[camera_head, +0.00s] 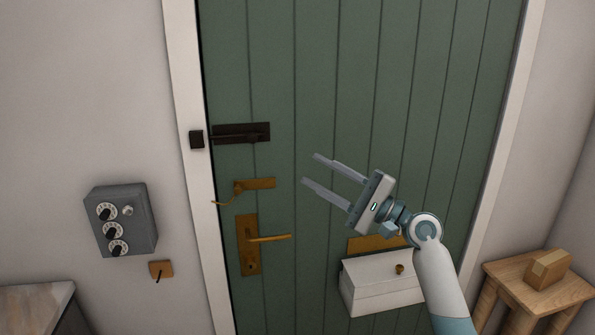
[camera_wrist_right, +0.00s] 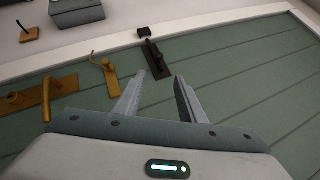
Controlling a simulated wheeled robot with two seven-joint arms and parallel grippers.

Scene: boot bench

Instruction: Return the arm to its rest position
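My right gripper (camera_head: 310,168) is held in front of the green door (camera_head: 290,60), its two fingers spread apart and pointing up and left. It is open with nothing between the fingers, and it touches nothing that I can see. In the right wrist view the open fingers (camera_wrist_right: 158,90) point toward the dark bolt (camera_wrist_right: 153,58) on the door. The bolt (camera_head: 241,133) lies left of the gripper in the head view, beside its dark keeper (camera_head: 196,139) on the white frame. My left gripper is in neither view.
Brass latch (camera_head: 255,184) and lever handle (camera_head: 268,238) sit below the bolt. A white box (camera_head: 378,284) with a knob is on the lower door. A grey dial box (camera_head: 122,220) and brass switch (camera_head: 161,269) are on the left wall. A wooden stool (camera_head: 540,295) bears a small box (camera_head: 549,269).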

